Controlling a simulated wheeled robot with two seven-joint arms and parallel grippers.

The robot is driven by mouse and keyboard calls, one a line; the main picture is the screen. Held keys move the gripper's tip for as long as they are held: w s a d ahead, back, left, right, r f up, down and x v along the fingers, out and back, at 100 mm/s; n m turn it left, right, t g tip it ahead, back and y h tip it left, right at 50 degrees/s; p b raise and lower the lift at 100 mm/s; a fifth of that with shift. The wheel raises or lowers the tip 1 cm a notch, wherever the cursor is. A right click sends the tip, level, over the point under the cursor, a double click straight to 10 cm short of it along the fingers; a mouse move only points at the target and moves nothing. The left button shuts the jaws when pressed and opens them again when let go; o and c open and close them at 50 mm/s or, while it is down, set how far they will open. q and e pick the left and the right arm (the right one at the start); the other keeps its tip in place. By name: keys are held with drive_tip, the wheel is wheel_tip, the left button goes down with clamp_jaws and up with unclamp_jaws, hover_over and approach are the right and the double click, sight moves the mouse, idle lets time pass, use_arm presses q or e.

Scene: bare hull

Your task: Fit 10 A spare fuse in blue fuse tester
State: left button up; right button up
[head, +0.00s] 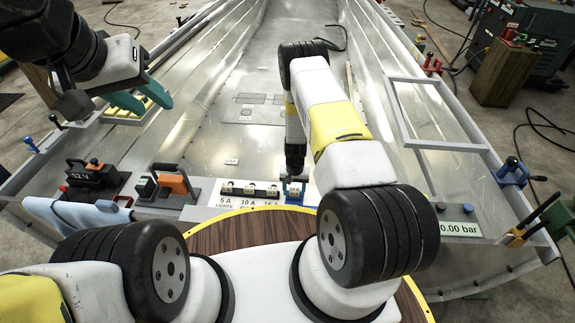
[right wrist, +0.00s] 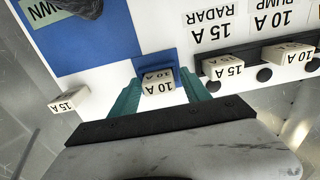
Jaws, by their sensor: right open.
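In the right wrist view, a cream fuse marked 10 A (right wrist: 158,86) sits at the blue fuse tester (right wrist: 154,63), against its front or in it; I cannot tell how deep. My right gripper (right wrist: 160,92) is open, with one teal finger on each side of this fuse. Whether the fingers touch it is unclear. In the head view my right gripper (head: 293,186) points down at the right end of the fuse row, mostly hidden by its arm. My left gripper (head: 143,99) is at the upper left, its teal fingers apart, away from the tester.
A black fuse strip holds a 15 A fuse (right wrist: 223,67) and a 10 A fuse (right wrist: 288,56) beside the tester. Another 15 A fuse (right wrist: 70,101) lies left. A blue patch (right wrist: 85,40) is behind it.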

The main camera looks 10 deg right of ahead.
wheel_tip(320, 180, up, 12)
wheel_tip(320, 180, up, 16)
drive_tip(key=t+y, duration=0.1)
hover_over(294, 190)
drive_tip(key=w+a, duration=0.1)
drive_tip(key=w, duration=0.1)
drive_tip(key=s+a+r+n+t, duration=0.1)
drive_tip(key=s+r+t, duration=0.15)
drive_tip(key=r, duration=1.25)
drive_tip(key=s+r+n+t, duration=0.1)
drive_tip(key=s+r, duration=0.8)
drive_tip(key=s, duration=0.3)
drive_tip(key=s+r+n+t+y, duration=0.1)
drive_tip(key=s+r, duration=0.9)
drive_tip(key=s, duration=0.1)
drive_tip(key=shift+s+n+t, duration=0.35)
drive_tip(key=shift+s+n, duration=0.05)
